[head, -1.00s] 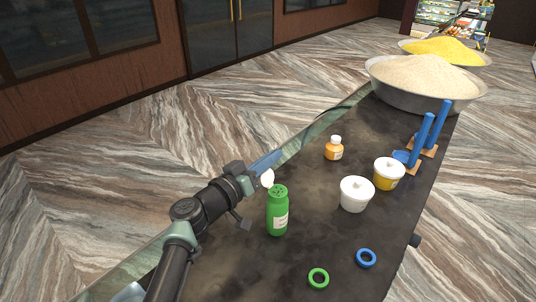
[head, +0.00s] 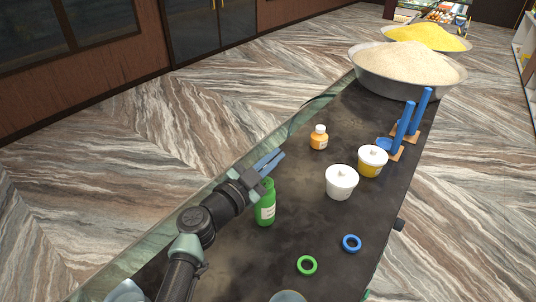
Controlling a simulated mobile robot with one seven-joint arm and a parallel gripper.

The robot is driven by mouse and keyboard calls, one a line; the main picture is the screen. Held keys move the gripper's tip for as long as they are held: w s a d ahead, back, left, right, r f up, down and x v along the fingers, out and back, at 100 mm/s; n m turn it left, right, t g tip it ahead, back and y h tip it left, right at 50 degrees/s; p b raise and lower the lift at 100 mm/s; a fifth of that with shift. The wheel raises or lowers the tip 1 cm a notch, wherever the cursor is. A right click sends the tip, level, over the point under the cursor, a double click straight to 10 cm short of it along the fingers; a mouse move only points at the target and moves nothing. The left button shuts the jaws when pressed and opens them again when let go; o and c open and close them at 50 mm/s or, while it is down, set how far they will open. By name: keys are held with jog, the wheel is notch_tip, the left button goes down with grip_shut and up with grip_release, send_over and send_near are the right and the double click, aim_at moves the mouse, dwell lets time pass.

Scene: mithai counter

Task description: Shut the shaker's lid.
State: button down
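The shaker (head: 265,209) is a green bottle with a pale label. It stands upright on the dark counter (head: 225,250) near its left edge.
An orange bottle (head: 319,138), a white lidded tub (head: 341,183) and a yellow lidded tub (head: 372,163) stand to the right. A green ring (head: 307,265) and a blue ring (head: 352,243) lie in front. Blue-handled tools (head: 402,128) and a grain basin (head: 375,83) are farther back.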

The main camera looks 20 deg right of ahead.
jog(key=shift+s+d+f+m+b, duration=0.2)
jog(key=shift+s+f+m+b, duration=0.15)
jog(key=shift+m, duration=0.85)
jog(key=shift+s+d+f+m+b, duration=0.3)
jog(key=shift+f+m+b, duration=0.1)
jog(key=shift+m, duration=0.8)
jog(key=shift+s+d+f+m+b, duration=0.15)
jog(key=shift+s+f+m+b, duration=0.2)
jog(key=shift+m, duration=0.85)
jog(key=c, duration=1.1)
grip_release()
jog(key=shift+o, duration=0.2)
jog(key=b+v, duration=0.4)
jog(key=v, duration=0.9)
